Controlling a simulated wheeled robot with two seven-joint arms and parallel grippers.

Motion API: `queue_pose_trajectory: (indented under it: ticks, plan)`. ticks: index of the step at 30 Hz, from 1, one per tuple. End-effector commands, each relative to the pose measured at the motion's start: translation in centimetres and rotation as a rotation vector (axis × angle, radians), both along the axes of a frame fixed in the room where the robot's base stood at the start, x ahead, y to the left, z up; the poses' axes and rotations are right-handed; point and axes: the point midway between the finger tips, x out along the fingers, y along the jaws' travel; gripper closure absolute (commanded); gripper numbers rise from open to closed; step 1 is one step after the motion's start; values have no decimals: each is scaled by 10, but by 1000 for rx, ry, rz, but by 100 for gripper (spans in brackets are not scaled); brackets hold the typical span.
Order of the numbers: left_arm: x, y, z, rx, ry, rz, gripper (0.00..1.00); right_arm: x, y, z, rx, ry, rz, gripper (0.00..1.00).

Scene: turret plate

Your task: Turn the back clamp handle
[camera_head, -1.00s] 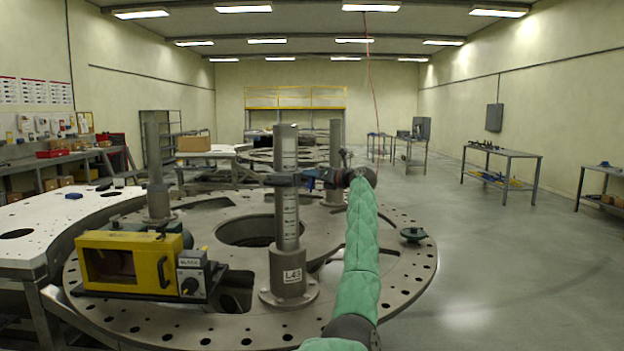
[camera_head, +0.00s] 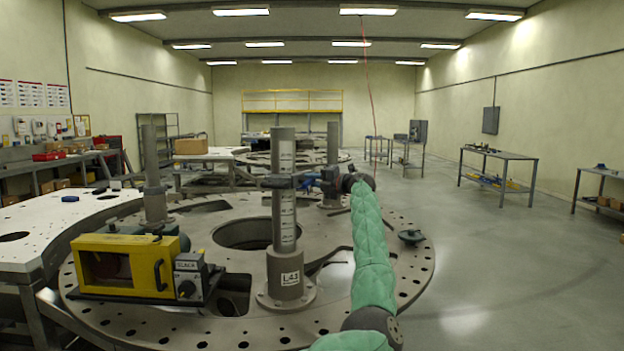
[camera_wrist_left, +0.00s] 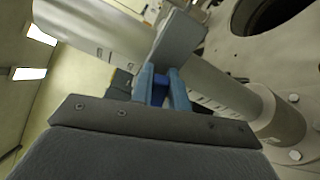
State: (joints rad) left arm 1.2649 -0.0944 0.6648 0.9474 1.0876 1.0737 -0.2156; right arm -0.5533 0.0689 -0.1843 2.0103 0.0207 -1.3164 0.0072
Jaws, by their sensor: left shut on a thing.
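A grey graduated post (camera_head: 284,220) labelled L43 stands upright on the round turret plate (camera_head: 400,262). A dark clamp (camera_head: 279,183) sits around its upper part. My left gripper (camera_head: 309,182), with blue fingers, is at the clamp's right side, its green-sleeved arm reaching in from below. In the left wrist view the blue fingers (camera_wrist_left: 164,90) are shut on a grey block-like clamp handle (camera_wrist_left: 182,36) beside the post (camera_wrist_left: 228,92). The handle's far end and the clamp's back are partly hidden. My right gripper is not in view.
A yellow-framed box (camera_head: 122,266) with a grey control unit sits on the plate at front left. Two other posts (camera_head: 153,175) (camera_head: 333,160) stand farther back. A large round hole (camera_head: 247,232) lies behind the front post. The floor at right is open.

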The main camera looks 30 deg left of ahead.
Motion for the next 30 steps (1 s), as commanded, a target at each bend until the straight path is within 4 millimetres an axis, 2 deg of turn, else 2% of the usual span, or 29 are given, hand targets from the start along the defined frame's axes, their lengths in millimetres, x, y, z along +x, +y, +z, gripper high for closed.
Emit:
queue_pose_trajectory:
  ticks: [6,13,20,30]
  plan:
    - [2,-1,-1,8,149,-4,100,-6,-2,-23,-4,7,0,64]
    - [2,-1,-4,13,250,-3,100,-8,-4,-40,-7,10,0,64]
    - [2,-1,-5,15,293,-3,100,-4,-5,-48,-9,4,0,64]
    - [2,-1,-5,16,299,-3,100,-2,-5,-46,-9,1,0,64]
